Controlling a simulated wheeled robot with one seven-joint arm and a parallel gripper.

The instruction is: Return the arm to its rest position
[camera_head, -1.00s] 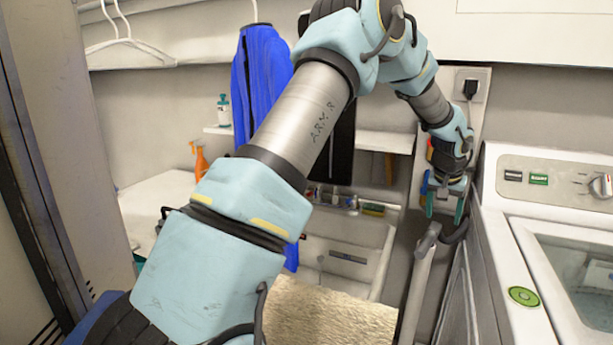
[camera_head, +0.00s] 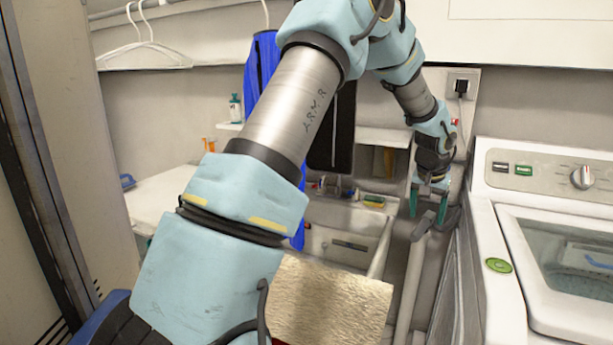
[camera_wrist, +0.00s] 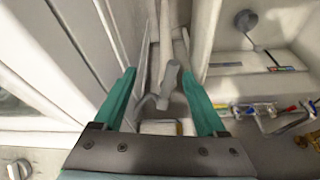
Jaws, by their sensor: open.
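My arm reaches from the lower left up across the head view and bends down at the right. My gripper (camera_head: 428,205) hangs pointing down in the gap between the sink and the washing machine. In the wrist view its two green fingers (camera_wrist: 160,100) are apart with nothing between them. Beyond them is a grey pole-like handle (camera_wrist: 168,78), apart from the fingers as far as I can tell.
The washing machine (camera_head: 483,225) stands close on the right. The sink (camera_head: 325,232) is left of the gripper, with a tan board (camera_head: 330,300) in front. A blue garment (camera_head: 262,75) and white hangers (camera_head: 140,48) hang behind my arm. A tall cabinet (camera_head: 85,150) is at the left.

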